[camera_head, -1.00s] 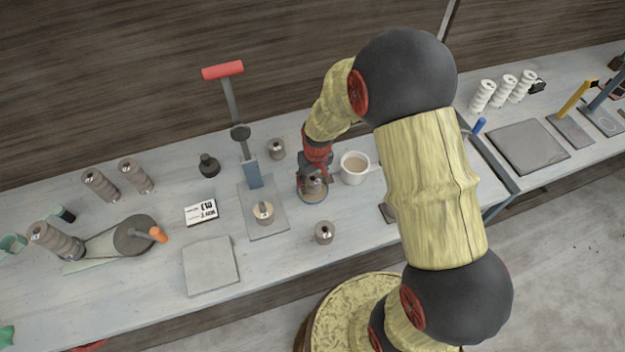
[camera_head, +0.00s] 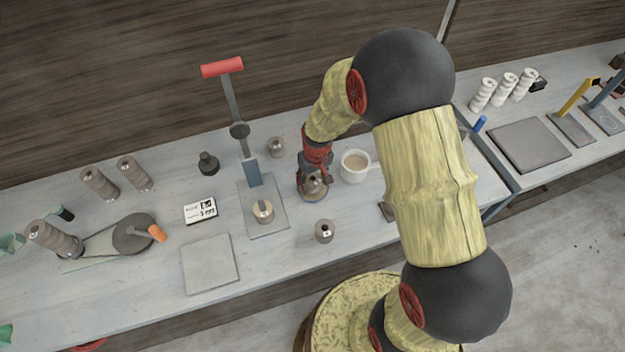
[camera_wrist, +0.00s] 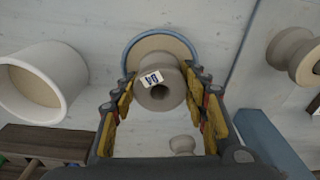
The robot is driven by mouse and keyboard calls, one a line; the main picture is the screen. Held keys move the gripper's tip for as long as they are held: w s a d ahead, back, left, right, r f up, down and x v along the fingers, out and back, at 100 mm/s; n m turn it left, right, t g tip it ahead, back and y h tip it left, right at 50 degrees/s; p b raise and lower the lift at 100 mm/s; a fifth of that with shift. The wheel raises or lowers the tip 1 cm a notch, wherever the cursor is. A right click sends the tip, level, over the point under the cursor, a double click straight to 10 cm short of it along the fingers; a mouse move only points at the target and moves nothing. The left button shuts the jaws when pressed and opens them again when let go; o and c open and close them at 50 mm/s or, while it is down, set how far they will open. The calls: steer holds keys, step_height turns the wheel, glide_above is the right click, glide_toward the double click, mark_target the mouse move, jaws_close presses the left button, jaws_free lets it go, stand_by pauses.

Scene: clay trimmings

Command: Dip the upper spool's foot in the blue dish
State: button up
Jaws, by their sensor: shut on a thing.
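My gripper (camera_wrist: 160,86) is shut on a grey-brown spool (camera_wrist: 158,92) with a small printed label on its top. The spool also shows upright below my gripper in the head view (camera_head: 315,186). The blue-rimmed dish (camera_wrist: 128,55), with tan contents, lies directly beneath the held spool, which covers part of it. The spool's foot is hidden, so I cannot tell whether it touches the contents. Other similar spools stand at the back (camera_head: 276,147), on the press plate (camera_head: 263,211) and near the front (camera_head: 324,231).
A white mug (camera_head: 354,166) stands just right of my gripper. A red-handled lever press (camera_head: 250,172) stands to the left. A small dark weight (camera_head: 208,163), a printed card (camera_head: 200,211) and a grey slab (camera_head: 210,264) lie further left. The table in front of the dish is mostly clear.

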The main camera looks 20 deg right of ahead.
steer(key=shift+f, duration=0.3)
steer(key=shift+r, duration=0.1)
stand_by(0.9)
step_height(320, 180, up, 7)
steer(key=p, duration=0.4)
stand_by(0.8)
stand_by(0.4)
